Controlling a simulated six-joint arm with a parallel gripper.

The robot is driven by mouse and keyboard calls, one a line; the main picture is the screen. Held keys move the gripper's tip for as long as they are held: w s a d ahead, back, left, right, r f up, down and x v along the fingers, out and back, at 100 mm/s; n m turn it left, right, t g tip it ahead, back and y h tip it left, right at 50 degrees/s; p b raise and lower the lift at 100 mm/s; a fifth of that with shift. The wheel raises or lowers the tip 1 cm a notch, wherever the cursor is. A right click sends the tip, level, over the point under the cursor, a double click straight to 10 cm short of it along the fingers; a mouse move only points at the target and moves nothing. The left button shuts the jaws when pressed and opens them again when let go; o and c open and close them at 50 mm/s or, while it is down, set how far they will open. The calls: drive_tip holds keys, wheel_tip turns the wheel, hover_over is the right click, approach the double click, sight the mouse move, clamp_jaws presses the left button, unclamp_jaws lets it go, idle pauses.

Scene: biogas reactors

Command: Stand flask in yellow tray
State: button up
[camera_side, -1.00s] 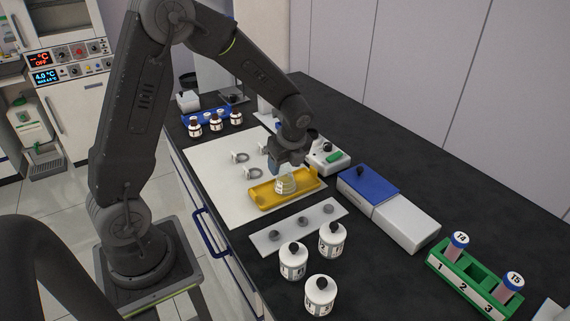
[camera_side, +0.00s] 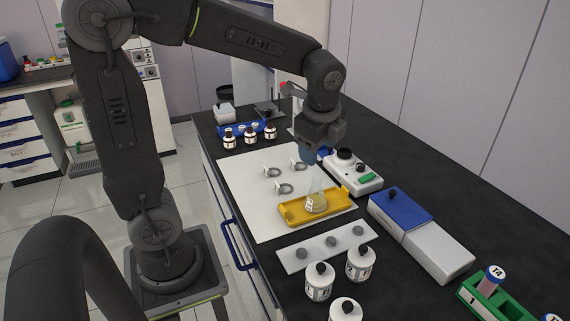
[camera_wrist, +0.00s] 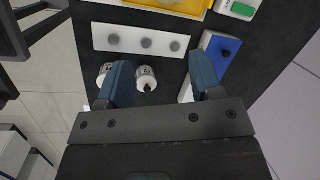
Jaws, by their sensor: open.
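The flask (camera_side: 316,201) is a clear conical vessel with a pale liquid and a label. It stands upright in the yellow tray (camera_side: 291,213), toward the tray's middle. The yellow tray lies on a white mat, and its edge shows at the top of the wrist view (camera_wrist: 176,7). My gripper (camera_side: 310,157) is above the flask, apart from it. In the wrist view my gripper's two blue fingers (camera_wrist: 160,82) are spread with nothing between them. The flask does not show in the wrist view.
A grey plate (camera_side: 326,247) with dark discs lies in front of the tray, near white bottles (camera_side: 319,282). A blue-lidded box (camera_side: 402,208) and a stirrer-like device (camera_side: 352,172) stand to the right. Grey rings (camera_side: 285,188) sit on the mat (camera_side: 238,178) behind. A green rack (camera_side: 490,300) is front right.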

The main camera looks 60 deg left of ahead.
drive_tip(key=s+d+r+n+t+h, duration=0.1)
drive_tip(key=s+d+n+t, duration=0.1)
drive_tip(key=s+n, duration=0.4)
drive_tip(key=s+d+r+n+t+h, duration=0.1)
drive_tip(key=s+d+n+t, duration=0.1)
drive_tip(key=s+d+n, duration=0.2)
drive_tip(key=s+n, duration=0.3)
drive_tip(key=shift+s+d+r+h, duration=0.2)
drive_tip(key=shift+d+h, duration=0.05)
drive_tip(key=shift+h, duration=0.05)
